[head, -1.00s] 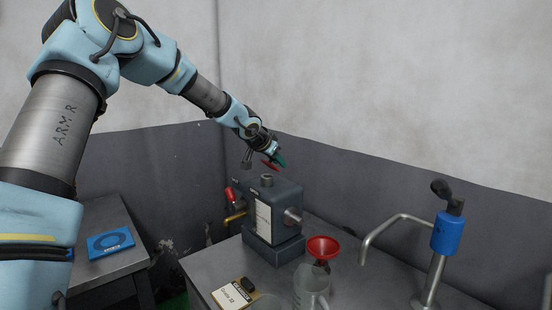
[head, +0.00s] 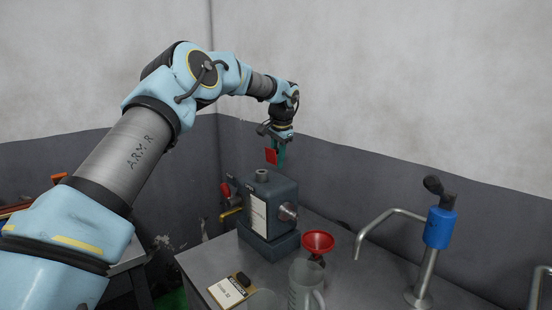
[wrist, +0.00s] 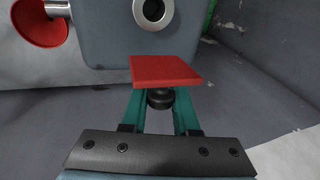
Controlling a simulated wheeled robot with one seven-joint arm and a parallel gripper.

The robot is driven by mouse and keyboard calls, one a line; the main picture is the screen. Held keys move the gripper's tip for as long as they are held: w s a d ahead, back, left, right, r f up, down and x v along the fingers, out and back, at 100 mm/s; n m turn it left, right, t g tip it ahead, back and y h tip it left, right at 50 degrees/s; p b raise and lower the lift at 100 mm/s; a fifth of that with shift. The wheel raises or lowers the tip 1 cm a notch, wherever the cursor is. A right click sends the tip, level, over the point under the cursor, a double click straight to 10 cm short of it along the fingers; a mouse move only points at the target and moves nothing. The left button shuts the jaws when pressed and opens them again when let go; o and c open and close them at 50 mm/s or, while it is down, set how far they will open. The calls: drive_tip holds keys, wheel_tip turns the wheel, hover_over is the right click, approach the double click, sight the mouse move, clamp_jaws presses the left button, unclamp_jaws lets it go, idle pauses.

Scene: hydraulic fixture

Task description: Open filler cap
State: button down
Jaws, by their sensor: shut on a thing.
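The filler cap is a red square plate (head: 271,156) with a black round part (wrist: 160,98) beneath it in the wrist view. My gripper (head: 279,154) is shut on it, with teal fingers (wrist: 160,108) on both sides of the black part. The red plate (wrist: 165,70) stands out past the fingertips. My gripper points down above the grey hydraulic fixture (head: 283,192), and the cap is apart from it. The fixture's metal filler neck (head: 262,175) stands uncovered on top. In the wrist view its round dark opening (wrist: 152,10) shows at the top edge.
A red funnel (head: 318,240) and clear jug (head: 303,285) stand right of the fixture on the metal bench (head: 205,262). A labelled card (head: 228,291) lies in front. A blue pump with a bent spout (head: 438,228) stands at right. A red-handled valve (head: 226,190) is on the fixture's left.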

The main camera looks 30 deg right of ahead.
drive_tip(key=shift+f+y, duration=0.15)
drive_tip(key=shift+y, duration=0.15)
idle(0.4)
drive_tip(key=c, duration=0.7)
unclamp_jaws()
drive_tip(key=shift+o, duration=0.2)
drive_tip(key=b+v, duration=0.2)
drive_tip(key=v, duration=0.8)
drive_tip(key=shift+r+b, duration=0.3)
drive_tip(key=shift+r, duration=0.1)
drive_tip(key=shift+d, duration=0.1)
